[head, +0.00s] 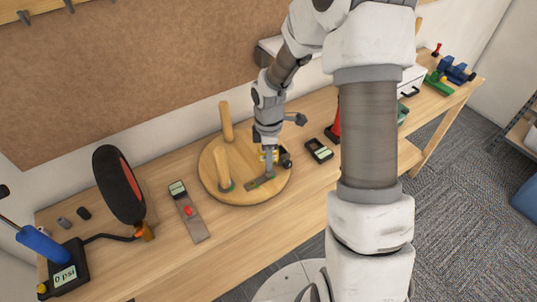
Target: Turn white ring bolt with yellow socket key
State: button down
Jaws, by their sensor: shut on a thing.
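My gripper (268,152) points down over a round wooden disc (210,185) on the workbench. It is shut on a small yellow thing (262,157), likely the yellow socket key, mostly hidden by the fingers. Below it, a narrow grey-brown plate (256,184) with green marks lies on the disc. I cannot make out a white ring bolt; it may be hidden under the gripper or too small to tell. I cannot tell whether the key touches anything below.
Wooden pegs (226,121) stand up from the disc. Left are a grey strip (195,220) with a red part, a black-and-red paddle (119,184) and a blue pump (45,243). A dark box (319,150) lies right of the disc. The bench's front strip is clear.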

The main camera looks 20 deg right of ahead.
jog(key=n+p, duration=0.2)
jog(key=n, duration=0.2)
jog(key=shift+r, duration=0.15)
jog(key=n+p, duration=0.2)
jog(key=n, duration=0.2)
jog(key=shift+p, duration=0.3)
jog(key=n+p, duration=0.3)
jog(key=n, duration=0.2)
jog(key=shift+w, duration=0.1)
jog(key=shift+n+p, duration=0.8)
jog(key=shift+n, duration=0.3)
